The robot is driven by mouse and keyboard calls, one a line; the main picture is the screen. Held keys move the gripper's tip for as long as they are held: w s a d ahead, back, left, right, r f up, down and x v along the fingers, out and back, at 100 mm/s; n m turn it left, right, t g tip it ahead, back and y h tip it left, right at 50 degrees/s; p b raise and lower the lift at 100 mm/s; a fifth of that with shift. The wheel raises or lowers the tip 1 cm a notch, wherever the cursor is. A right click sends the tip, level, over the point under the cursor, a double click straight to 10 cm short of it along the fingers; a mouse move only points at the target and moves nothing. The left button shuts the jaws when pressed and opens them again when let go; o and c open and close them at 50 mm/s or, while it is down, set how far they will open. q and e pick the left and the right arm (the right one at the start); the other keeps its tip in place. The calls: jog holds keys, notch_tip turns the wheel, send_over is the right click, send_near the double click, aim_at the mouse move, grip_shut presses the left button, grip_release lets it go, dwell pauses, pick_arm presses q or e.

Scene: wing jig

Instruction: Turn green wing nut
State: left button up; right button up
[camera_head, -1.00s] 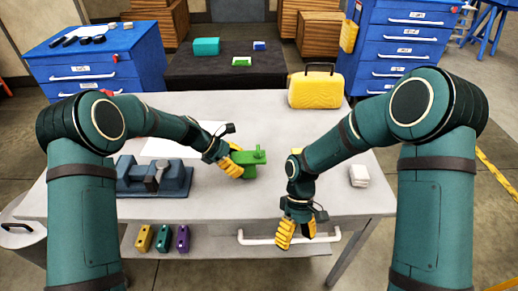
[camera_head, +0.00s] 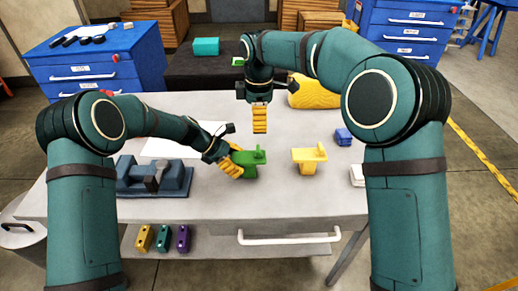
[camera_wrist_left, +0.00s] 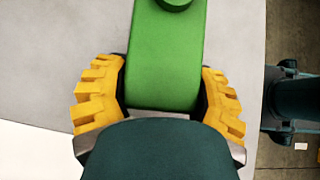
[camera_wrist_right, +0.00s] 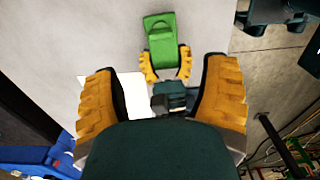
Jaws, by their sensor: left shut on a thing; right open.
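The green block (camera_head: 250,165) with a wing-shaped top stands on the table, left of centre. My left gripper (camera_head: 236,162) is shut on it from the left side. In the left wrist view its green body (camera_wrist_left: 166,60) lies between both yellow fingers (camera_wrist_left: 163,98), with a round stud at the top edge. My right gripper (camera_head: 260,120) is raised above the table, behind the green block, with its fingers pointing down. In the right wrist view its fingers (camera_wrist_right: 164,90) are apart and empty, and the green block (camera_wrist_right: 160,48) shows beyond them, apart from them.
A yellow winged block (camera_head: 309,161) stands right of the green one. A small blue block (camera_head: 343,137) and a white item (camera_head: 357,175) lie farther right. A dark blue fixture (camera_head: 172,181) stands at left. A yellow case (camera_head: 316,94) is at the back, partly hidden by my right arm.

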aim_at(259, 148)
notch_tip(259, 148, down, 12)
jog(key=shift+r, duration=0.2)
dwell(0.4)
jog(key=c, duration=1.2)
